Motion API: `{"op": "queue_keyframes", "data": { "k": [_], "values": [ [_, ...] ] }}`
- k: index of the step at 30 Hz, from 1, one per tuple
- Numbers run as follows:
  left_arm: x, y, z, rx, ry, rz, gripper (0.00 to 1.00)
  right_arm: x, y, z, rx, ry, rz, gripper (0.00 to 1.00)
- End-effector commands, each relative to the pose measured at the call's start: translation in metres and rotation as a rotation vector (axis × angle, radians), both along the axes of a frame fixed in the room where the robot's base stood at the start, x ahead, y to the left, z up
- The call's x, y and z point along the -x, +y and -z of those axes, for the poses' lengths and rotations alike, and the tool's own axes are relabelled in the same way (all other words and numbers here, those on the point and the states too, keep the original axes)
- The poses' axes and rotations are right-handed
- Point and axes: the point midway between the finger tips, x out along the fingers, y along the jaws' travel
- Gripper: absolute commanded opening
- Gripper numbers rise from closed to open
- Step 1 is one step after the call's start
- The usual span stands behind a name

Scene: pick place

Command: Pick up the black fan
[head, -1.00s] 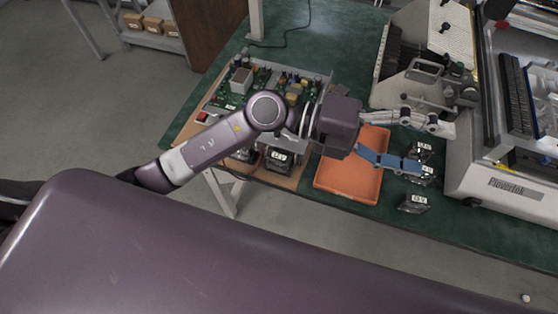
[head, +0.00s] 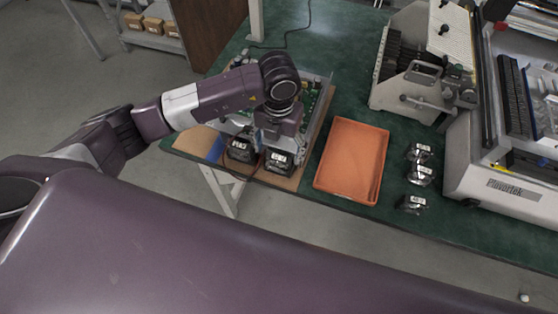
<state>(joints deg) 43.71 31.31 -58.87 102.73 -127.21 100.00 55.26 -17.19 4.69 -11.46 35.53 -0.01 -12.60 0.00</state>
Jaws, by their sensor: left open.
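Two black fans with white labels sit side by side on the brown board at the table's front left edge: a left black fan (head: 240,152) and a right black fan (head: 279,163). My left gripper (head: 276,139) points down just above and behind the right fan. It is open; its fingers are mostly hidden by the wrist, and I cannot tell whether they touch a fan. My right gripper is out of view.
An empty orange tray (head: 349,190) lies right of the fans. Several small labelled dark parts (head: 419,174) stand further right, beside a large machine (head: 505,185). A circuit board (head: 315,92) lies behind my gripper. Green table (head: 335,40) is clear at the back.

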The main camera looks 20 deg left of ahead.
Motion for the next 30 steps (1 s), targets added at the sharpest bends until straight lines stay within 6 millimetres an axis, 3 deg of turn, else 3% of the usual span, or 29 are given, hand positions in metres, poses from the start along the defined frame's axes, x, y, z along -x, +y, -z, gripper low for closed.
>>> {"op": "queue_keyframes", "data": {
  "k": [4,9,18,30],
  "values": [
    [-0.002,0.0,0.017,0.0,0.004,-0.002,0.71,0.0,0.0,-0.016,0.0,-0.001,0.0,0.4],
    [-0.002,0.0,0.042,0.002,0.004,0.0,0.71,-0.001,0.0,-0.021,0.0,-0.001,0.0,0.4],
    [-0.004,0.0,0.048,0.003,-0.001,0.001,0.71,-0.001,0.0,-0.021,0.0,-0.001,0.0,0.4],
    [-0.004,0.0,0.048,0.003,-0.001,0.001,0.31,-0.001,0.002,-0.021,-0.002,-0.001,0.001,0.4]
  ]
}}
